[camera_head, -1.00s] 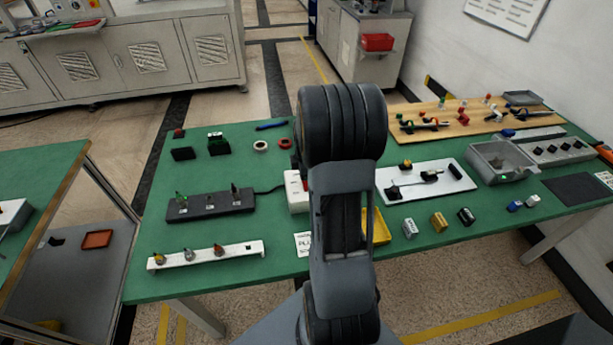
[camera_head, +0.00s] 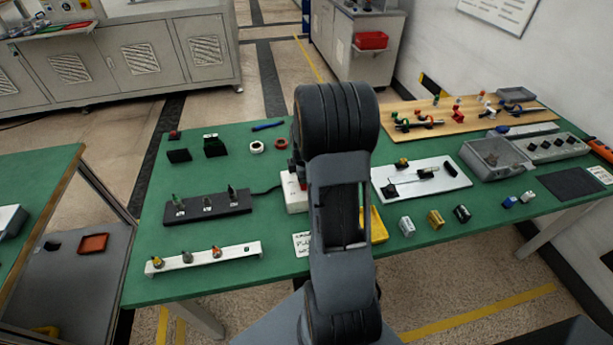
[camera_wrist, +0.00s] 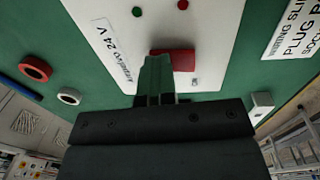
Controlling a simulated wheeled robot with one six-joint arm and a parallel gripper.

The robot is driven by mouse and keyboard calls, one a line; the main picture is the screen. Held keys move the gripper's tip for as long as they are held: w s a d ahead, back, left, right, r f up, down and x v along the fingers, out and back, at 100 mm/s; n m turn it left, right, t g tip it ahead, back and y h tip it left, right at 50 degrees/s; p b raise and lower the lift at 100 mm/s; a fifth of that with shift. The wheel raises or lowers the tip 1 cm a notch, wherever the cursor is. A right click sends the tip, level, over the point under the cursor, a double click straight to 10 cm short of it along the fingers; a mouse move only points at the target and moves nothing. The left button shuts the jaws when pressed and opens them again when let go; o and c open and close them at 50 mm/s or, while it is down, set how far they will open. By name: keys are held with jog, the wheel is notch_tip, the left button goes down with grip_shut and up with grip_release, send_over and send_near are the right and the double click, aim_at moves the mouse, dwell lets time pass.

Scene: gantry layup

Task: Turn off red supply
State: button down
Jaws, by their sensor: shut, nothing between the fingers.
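The red supply is a white box (camera_wrist: 215,25) with a "24 V" label. It fills the middle of the wrist view. A red switch (camera_wrist: 182,60) sits on its face, with a small green dot and a small red dot above it. My gripper (camera_wrist: 157,62) is shut and empty, its fingertips just left of the switch and overlapping its left edge in the picture. I cannot tell whether they touch it. In the head view the white box (camera_head: 293,196) shows left of my arm, which hides part of it.
On the green table (camera_head: 220,285), a black block with several plugs (camera_head: 208,207) and a white rail (camera_head: 205,257) lie left of the supply. A red ring (camera_wrist: 35,68) and a white ring (camera_wrist: 69,97) lie nearby. A white board (camera_head: 420,185) lies to the right.

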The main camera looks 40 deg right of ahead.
jog(key=shift+s+a+f, duration=0.1)
jog(key=shift+a, duration=0.05)
jog(key=shift+s+a+r, duration=0.25)
jog(key=shift+s+a, duration=0.05)
jog(key=shift+s, duration=0.3)
notch_tip(320, 180, up, 14)
jog(key=s+p, duration=0.1)
jog(key=p, duration=0.1)
jog(key=shift+s+a, duration=0.25)
jog(key=shift+a, duration=0.1)
dwell(0.8)
